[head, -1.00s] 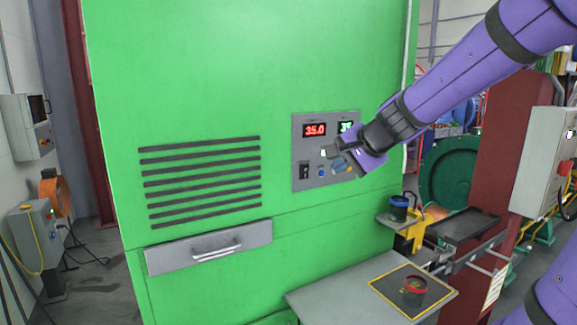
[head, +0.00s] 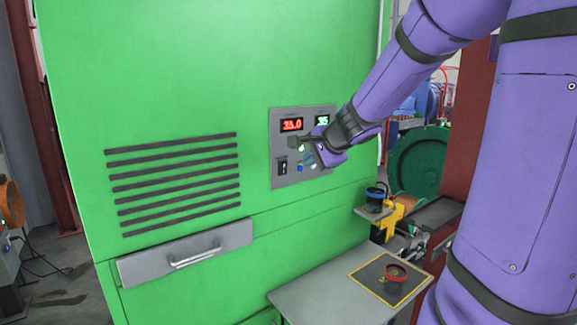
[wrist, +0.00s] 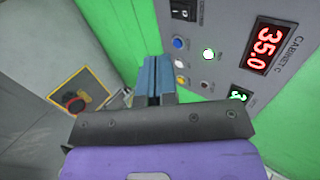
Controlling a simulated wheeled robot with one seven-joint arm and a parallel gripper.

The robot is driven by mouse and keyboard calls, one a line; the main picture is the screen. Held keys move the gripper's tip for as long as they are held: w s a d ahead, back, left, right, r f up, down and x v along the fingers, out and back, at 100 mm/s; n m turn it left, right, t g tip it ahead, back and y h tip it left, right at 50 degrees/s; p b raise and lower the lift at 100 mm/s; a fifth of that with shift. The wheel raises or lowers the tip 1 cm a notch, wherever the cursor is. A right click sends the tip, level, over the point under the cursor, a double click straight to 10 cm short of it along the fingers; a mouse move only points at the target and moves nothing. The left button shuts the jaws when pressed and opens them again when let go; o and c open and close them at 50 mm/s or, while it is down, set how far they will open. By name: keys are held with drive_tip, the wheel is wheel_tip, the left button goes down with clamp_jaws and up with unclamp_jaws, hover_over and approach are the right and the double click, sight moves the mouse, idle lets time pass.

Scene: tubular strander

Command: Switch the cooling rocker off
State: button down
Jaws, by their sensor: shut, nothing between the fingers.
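The cooling rocker appears to be the black rocker switch (head: 282,165) at the lower left of the grey control panel (head: 279,127) on the green cabinet. It also shows at the top of the wrist view (wrist: 184,9), beside a label too small to read. My gripper (head: 294,146) is in front of the panel, up and to the right of the rocker, and apart from it. In the wrist view its blue fingers (wrist: 154,72) are together and empty. They point toward the panel's edge, below the rocker. The rocker's position cannot be told.
The panel has a red display reading 35.0 (head: 291,125), a green display (head: 322,121) and small round buttons and lamps. A drawer with a handle (head: 194,258) is below the vents. A grey table (head: 300,299) holds a red-rimmed cup (head: 396,272); a blue-rimmed cup (head: 375,199) stands behind.

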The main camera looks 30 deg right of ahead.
sight(283, 162)
drive_tip(key=x, duration=0.3)
drive_tip(key=r+x, duration=0.1)
drive_tip(key=x, duration=0.2)
drive_tip(key=w+x, duration=0.1)
drive_tip(key=x, duration=0.2)
drive_tip(key=shift+w, duration=0.2)
drive_tip(key=shift+w+r, duration=0.15)
drive_tip(key=shift+w, duration=0.6)
drive_tip(key=shift+w+r, duration=0.1)
drive_tip(key=shift+w, duration=0.15)
drive_tip(key=shift+r, duration=0.15)
drive_tip(key=shift+r, duration=0.65)
drive_tip(key=shift+s, duration=0.1)
